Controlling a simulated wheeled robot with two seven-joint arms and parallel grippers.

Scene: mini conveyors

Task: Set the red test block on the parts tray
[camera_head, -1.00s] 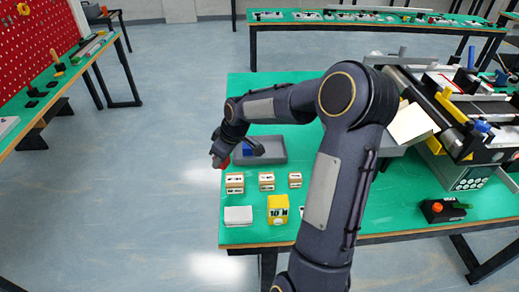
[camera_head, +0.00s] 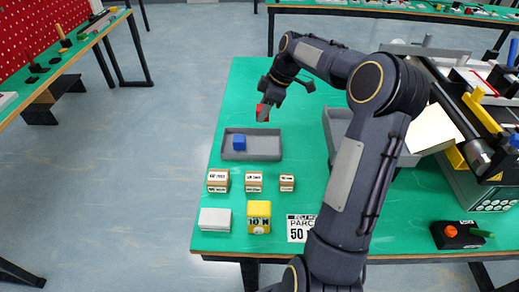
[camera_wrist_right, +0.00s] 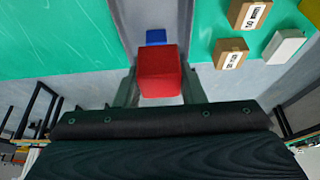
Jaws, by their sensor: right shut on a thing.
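The red test block (camera_head: 262,112) is held in my right gripper (camera_head: 265,104), up in the air by the far edge of the grey parts tray (camera_head: 268,147) in the head view. The right wrist view shows the red block (camera_wrist_right: 158,72) between the two fingers, which are shut on it. The tray lies on the green table. A blue block (camera_head: 239,142) sits in its left part; in the right wrist view the blue block (camera_wrist_right: 155,37) is partly hidden behind the red one. My left gripper is not in view.
Several small labelled wooden blocks (camera_head: 218,181), a white block (camera_head: 215,219) and a yellow block (camera_head: 259,217) stand in front of the tray. A grey bin (camera_head: 338,125) and a conveyor (camera_head: 470,110) are to the right. The tray's right half is bare.

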